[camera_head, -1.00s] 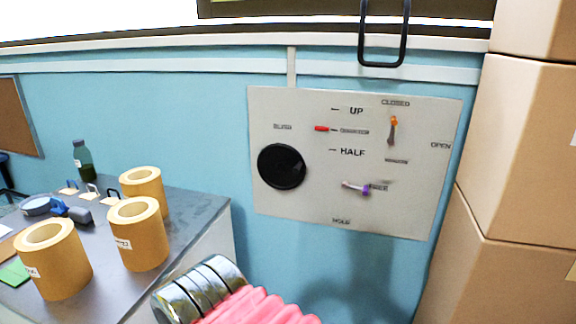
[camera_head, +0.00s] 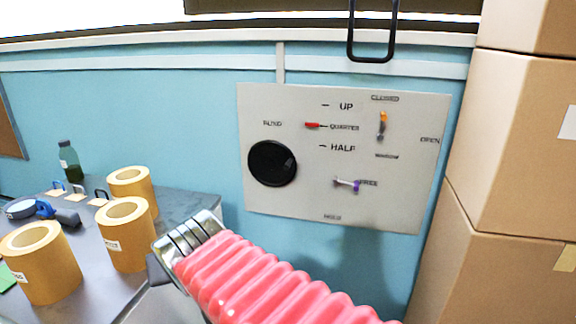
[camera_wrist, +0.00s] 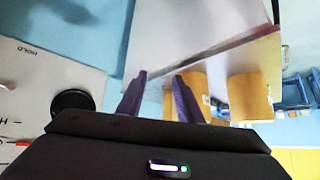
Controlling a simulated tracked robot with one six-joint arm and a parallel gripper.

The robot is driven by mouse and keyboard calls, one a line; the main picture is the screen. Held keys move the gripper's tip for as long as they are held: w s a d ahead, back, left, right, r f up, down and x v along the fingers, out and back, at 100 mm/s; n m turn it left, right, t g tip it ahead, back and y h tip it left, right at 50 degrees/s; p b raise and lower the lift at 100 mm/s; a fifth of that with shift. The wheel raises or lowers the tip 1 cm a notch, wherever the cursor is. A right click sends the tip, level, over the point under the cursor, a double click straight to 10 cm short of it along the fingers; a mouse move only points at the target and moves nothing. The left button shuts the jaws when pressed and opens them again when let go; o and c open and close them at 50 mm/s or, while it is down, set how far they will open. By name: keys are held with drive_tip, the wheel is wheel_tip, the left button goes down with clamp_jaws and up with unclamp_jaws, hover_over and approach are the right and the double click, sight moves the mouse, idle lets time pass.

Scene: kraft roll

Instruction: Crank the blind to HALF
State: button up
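A pale wall panel (camera_head: 300,195) carries a black round disc (camera_head: 272,163) beside the BLIND label. A red pointer (camera_head: 312,125) sits level with QUARTER, above the HALF mark. An orange-tipped lever (camera_head: 382,125) points up toward CLOSED. The black disc also shows in the wrist view (camera_wrist: 72,102), left of my gripper (camera_wrist: 160,76). My gripper's two purple fingers are apart with nothing seen between them, clear of the disc. In the head view my pink arm hides most of the gripper.
A grey table (camera_head: 195,207) at left holds paper rolls (camera_head: 128,235), a green bottle (camera_head: 69,160) and small items. Stacked cardboard boxes (camera_head: 525,150) stand close right of the panel. A black handle (camera_head: 371,58) hangs above it. The dark blind edge (camera_head: 330,6) is at the top.

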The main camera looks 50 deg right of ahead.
drive_tip(key=w+d+r+m+t+h, duration=0.1)
drive_tip(key=w+d+r+m+h, duration=0.15)
drive_tip(key=d, duration=0.65)
drive_tip(key=w+d+r+m+t+h, duration=0.1)
drive_tip(key=w+d+r+m, duration=0.2)
drive_tip(key=d, duration=0.6)
drive_tip(key=w+d+r+m+t+h, duration=0.1)
drive_tip(key=w+d+m+t+h, duration=0.2)
drive_tip(key=d, duration=0.7)
drive_tip(key=m+t+y, duration=0.2)
drive_tip(key=m+y, duration=0.2)
drive_tip(key=m, duration=0.3)
approach(287, 164)
drive_tip(key=s+f, duration=0.1)
drive_tip(key=s, duration=0.1)
drive_tip(key=shift+s+d, duration=0.1)
drive_tip(key=shift+s, duration=0.1)
drive_tip(key=shift+w, duration=0.1)
drive_tip(key=x, duration=1.3)
drive_tip(key=shift+w+d+r, duration=0.2)
drive_tip(key=shift+w+d, duration=0.05)
drive_tip(key=shift+w, duration=0.05)
drive_tip(key=shift+c, duration=0.6)
